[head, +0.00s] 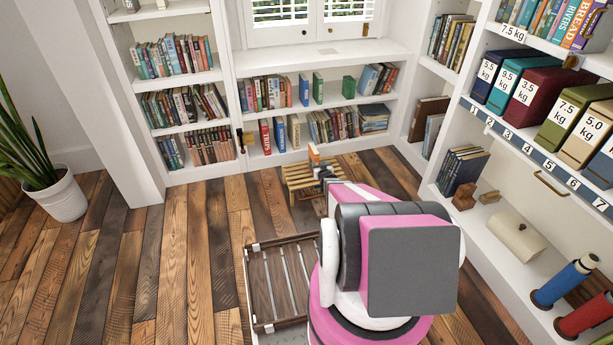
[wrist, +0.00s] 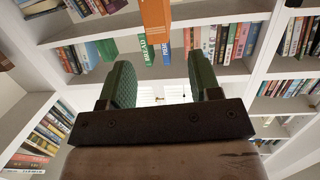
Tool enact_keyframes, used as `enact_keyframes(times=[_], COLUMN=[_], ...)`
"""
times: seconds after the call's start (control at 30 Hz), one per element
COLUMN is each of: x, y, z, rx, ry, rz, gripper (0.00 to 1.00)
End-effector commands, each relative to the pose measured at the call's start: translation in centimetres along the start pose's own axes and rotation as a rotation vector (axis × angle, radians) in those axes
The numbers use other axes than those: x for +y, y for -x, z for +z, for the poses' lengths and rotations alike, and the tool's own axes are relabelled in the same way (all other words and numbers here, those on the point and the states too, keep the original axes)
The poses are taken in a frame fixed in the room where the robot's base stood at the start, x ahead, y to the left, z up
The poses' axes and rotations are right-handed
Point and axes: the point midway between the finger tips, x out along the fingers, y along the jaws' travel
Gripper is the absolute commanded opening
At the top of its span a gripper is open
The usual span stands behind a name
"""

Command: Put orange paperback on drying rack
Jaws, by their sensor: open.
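An orange paperback (head: 314,153) stands upright at the small slatted light-wood rack (head: 299,180) on the floor; I take this rack for the drying rack. The wrist view shows an orange book (wrist: 155,14) at the top, just beyond my fingertips and between their lines. My gripper (wrist: 165,75) is open, with two green pads apart and nothing between them. In the head view my arm hides most of the gripper and the rack's right side. Whether the book rests on the rack or beside it, I cannot tell.
A dark wooden tray (head: 259,294) with light bars lies nearer, left of my body. White bookshelves (head: 330,100) line the back wall, with a shelf unit (head: 520,150) of binders at right. A potted plant (head: 62,198) stands left. The plank floor (head: 150,260) at left is clear.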

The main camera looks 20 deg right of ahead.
Motion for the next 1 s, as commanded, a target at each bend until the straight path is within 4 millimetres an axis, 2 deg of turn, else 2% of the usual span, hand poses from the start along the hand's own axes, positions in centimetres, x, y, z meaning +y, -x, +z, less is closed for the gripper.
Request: enact_keyframes(times=[0.03, 0.17, 0.37, 0.47, 0.7, 0.8, 0.9, 1.0], x=[-0.7, -2.2, -5.5, -7.4, -12.4, -14.0, -15.2, -15.8], y=[1.4, 4.0, 10.8, 15.2, 27.8, 32.5, 35.9, 37.8], z=[-1.9, -4.9, -9.4, -11.4, -16.1, -17.6, -18.7, -19.4], rx=[-0.052, -0.218, -0.525, -0.689, -1.075, -1.208, -1.304, -1.360], ry=[0.004, 0.007, 0.007, 0.006, 0.007, 0.011, 0.017, 0.020], rz=[0.018, 0.065, 0.108, 0.109, 0.053, 0.015, -0.017, -0.037], gripper=[0.57, 0.57, 0.57, 0.57, 0.57, 0.57, 0.57, 0.57])
